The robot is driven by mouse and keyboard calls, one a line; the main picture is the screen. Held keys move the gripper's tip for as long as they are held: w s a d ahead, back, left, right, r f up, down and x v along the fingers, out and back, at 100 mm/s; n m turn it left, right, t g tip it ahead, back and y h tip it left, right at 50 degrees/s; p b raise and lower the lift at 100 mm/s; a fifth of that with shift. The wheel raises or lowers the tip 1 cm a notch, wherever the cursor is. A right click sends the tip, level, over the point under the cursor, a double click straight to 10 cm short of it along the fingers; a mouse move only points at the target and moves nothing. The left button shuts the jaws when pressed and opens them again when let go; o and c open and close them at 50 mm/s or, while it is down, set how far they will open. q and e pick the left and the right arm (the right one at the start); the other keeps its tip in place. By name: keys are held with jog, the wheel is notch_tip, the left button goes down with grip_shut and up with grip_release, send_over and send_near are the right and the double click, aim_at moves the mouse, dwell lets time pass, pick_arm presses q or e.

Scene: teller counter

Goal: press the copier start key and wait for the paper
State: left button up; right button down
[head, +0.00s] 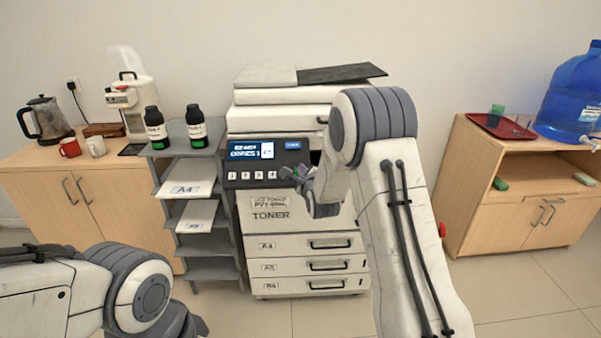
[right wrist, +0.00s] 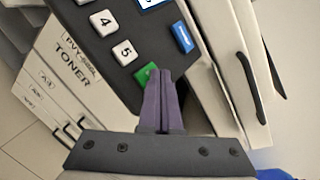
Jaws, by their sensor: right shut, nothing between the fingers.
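The copier (head: 285,205) stands against the wall, with a dark control panel and a lit display (head: 250,150) that seems to read "READY" and "COPIES 1". The green key (right wrist: 146,73) shows in the right wrist view, partly covered by my fingertips. My right gripper (head: 287,173) is at the panel's right part, its purple fingers shut and empty; they also show in the right wrist view (right wrist: 158,75). The fingertips overlap the green key; I cannot tell whether they press it. The output slot is mostly hidden behind my right arm, and I see no sheet there. My left gripper is out of sight.
A grey shelf rack (head: 210,245) with A4 packs and two toner bottles (head: 196,128) stands left of the copier. A cabinet (head: 100,190) with kettle and mugs is further left. A wooden cabinet (head: 485,190) with a red tray (head: 485,122) and water bottle stands right.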

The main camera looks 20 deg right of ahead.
jog(key=shift+w+f, duration=0.1)
jog(key=shift+f, duration=0.1)
jog(key=shift+r, duration=0.1)
dwell(0.4)
jog(key=shift+s+a+r, duration=0.1)
jog(key=shift+s+r, duration=0.35)
jog(key=shift+r, duration=0.2)
jog(key=shift+r, duration=0.1)
jog(key=s+r, duration=0.1)
jog(key=r+p, duration=0.1)
jog(key=s+r+p, duration=0.1)
jog(key=r, duration=0.1)
jog(key=shift+s+a, duration=0.3)
jog(key=shift+a, duration=0.05)
dwell(0.5)
